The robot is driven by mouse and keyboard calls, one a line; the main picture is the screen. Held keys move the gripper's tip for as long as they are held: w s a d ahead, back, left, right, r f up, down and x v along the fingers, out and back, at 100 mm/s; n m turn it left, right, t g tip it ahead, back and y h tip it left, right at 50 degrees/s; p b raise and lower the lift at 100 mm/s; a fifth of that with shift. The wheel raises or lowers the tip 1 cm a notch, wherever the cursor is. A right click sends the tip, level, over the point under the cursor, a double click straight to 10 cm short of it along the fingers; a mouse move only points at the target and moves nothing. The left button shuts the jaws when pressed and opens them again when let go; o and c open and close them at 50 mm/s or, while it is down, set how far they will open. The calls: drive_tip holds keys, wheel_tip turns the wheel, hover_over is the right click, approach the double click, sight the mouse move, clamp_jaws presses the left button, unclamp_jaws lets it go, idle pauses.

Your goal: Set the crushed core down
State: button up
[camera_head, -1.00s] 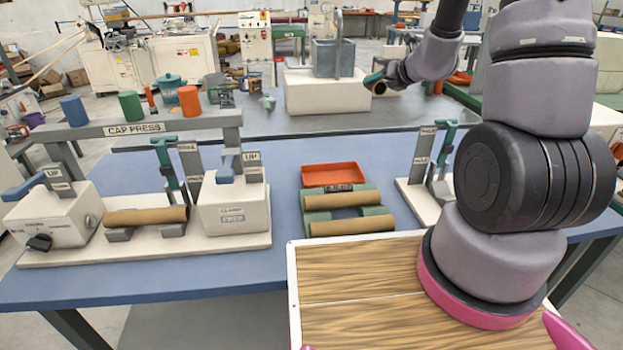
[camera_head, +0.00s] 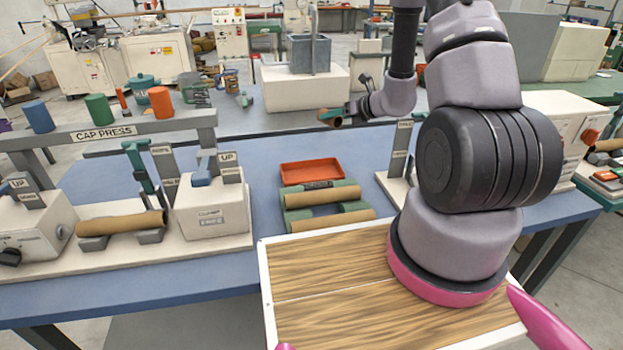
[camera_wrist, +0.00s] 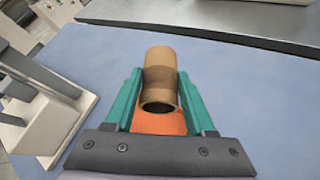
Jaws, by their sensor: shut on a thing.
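My gripper (camera_head: 333,115) is shut on a brown cardboard core (camera_head: 338,122), held in the air above and behind the orange-red tray. In the wrist view the core (camera_wrist: 161,70) lies between the two teal fingers (camera_wrist: 160,95), its open end toward the camera. A darker band crosses its middle; I cannot make out how deep any dent is. The shallow orange-red tray (camera_head: 311,172) looks empty in the head view and sits behind the green rack. Part of the tray (camera_wrist: 170,124) shows below the core in the wrist view, apart from it.
The green rack (camera_head: 347,192) holds two brown cores. Another core (camera_head: 122,223) lies on the cap press (camera_head: 108,134) at left. An upright stand (camera_head: 398,150) rises right of the tray. The blue table (camera_head: 262,165) is bare left of the tray.

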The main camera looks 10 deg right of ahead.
drive_tip(key=w+a+f+n+g+y, duration=0.1)
drive_tip(key=a+f+n+g+y, duration=0.1)
drive_tip(key=a+n+g+y, duration=0.25)
drive_tip(key=n+g, duration=0.8)
hover_over(316, 177)
wheel_tip(316, 177, down, 5)
drive_tip(key=shift+y, duration=0.35)
wheel_tip(316, 177, down, 10)
drive_tip(key=shift+w+r, duration=0.1)
drive_tip(key=shift+w, duration=0.05)
drive_tip(key=o, duration=1.3)
drive_tip(key=v, duration=1.2)
drive_tip(key=shift+r, duration=0.15)
